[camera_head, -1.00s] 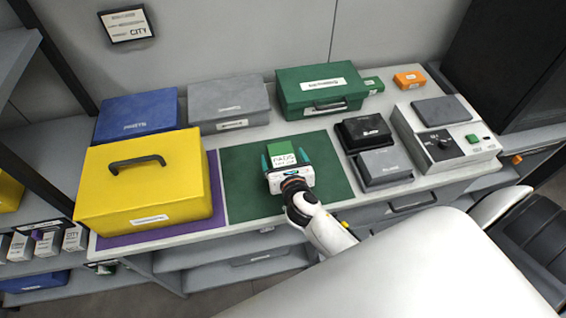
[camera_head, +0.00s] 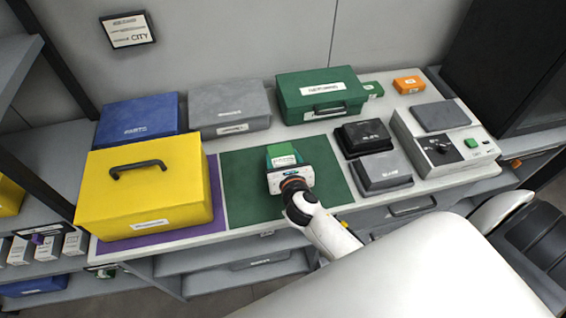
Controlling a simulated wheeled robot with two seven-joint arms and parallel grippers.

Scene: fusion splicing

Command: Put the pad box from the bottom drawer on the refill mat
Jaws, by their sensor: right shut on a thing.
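A small green pad box with a white label (camera_head: 283,157) is over the middle of the dark green mat (camera_head: 240,200), which lies on the bench. I cannot tell whether the box rests on the mat or is slightly above it. My right gripper (camera_head: 283,165) reaches in from the front and is shut on the box, with its fingers along the box's sides. The gripper body hides the near part of the box. My left gripper is not in view.
A yellow case (camera_head: 150,190) stands on a purple mat (camera_head: 216,200) to the left. A blue box (camera_head: 138,118), grey box (camera_head: 228,104) and green case (camera_head: 320,92) line the back. Black and grey boxes (camera_head: 382,170) and a white device (camera_head: 445,150) stand right. Grey drawers (camera_head: 411,206) are below.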

